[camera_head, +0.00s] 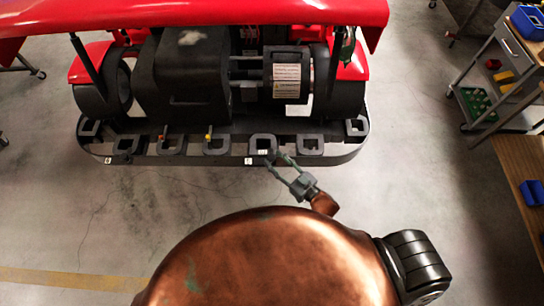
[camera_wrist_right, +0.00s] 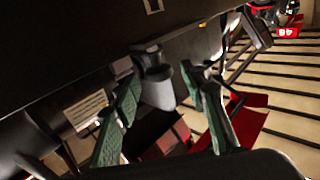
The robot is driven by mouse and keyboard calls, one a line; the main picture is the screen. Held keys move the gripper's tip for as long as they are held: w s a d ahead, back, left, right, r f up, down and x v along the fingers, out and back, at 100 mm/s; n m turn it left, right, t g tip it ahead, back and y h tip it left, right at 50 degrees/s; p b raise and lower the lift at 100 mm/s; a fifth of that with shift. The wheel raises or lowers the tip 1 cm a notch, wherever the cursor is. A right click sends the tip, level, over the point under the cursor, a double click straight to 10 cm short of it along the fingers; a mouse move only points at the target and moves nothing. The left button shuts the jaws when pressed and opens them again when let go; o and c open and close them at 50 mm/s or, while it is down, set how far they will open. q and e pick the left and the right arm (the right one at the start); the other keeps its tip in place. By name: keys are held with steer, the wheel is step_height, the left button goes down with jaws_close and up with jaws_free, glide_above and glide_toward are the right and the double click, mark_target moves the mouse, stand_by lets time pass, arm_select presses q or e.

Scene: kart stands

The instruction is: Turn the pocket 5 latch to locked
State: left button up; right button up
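The kart's dark rear rail (camera_head: 225,160) carries a row of square pockets in the head view. My right gripper (camera_head: 279,158) reaches up to the rail beside a pocket (camera_head: 262,143) right of centre. I cannot read which pocket is number 5. In the right wrist view, my right gripper (camera_wrist_right: 167,88) has its green-padded fingers spread apart. A grey knob-like part (camera_wrist_right: 157,84), possibly a latch, stands between them under a dark beam. I see a gap on its right side; contact on the left is unclear. My left gripper is not in view.
Small red (camera_head: 162,137) and yellow (camera_head: 208,136) parts stand on the rail farther left. The kart's red bodywork (camera_head: 200,14) overhangs above. A trolley with bins (camera_head: 500,70) and a wooden bench (camera_head: 520,165) stand at the right. The floor in front is clear.

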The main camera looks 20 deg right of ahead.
steer(key=v, duration=0.9)
steer(key=shift+s+d, duration=0.15)
steer(key=s+d+f+m+g+h, duration=0.1)
steer(key=s+d+f+g+h, duration=0.2)
steer(key=f, duration=0.9)
steer(key=s+d+f+m+g+h+b, duration=0.15)
steer(key=d+f, duration=0.35)
steer(key=f, duration=0.6)
steer(key=s+d+f+m+g+h, duration=0.15)
steer(key=s+d+f, duration=0.25)
steer(key=f, duration=0.8)
steer(key=s+d+f+g+h, duration=0.1)
steer(key=s+f+g, duration=0.3)
steer(key=s+f, duration=0.6)
steer(key=s+d+f+g+h, duration=0.1)
steer(key=s+f+g, duration=0.3)
steer(key=s+f, duration=0.5)
steer(key=s+b, duration=0.1)
steer(key=s, duration=0.8)
steer(key=shift+f+g+h, duration=0.3)
steer(key=shift+f+g, duration=0.1)
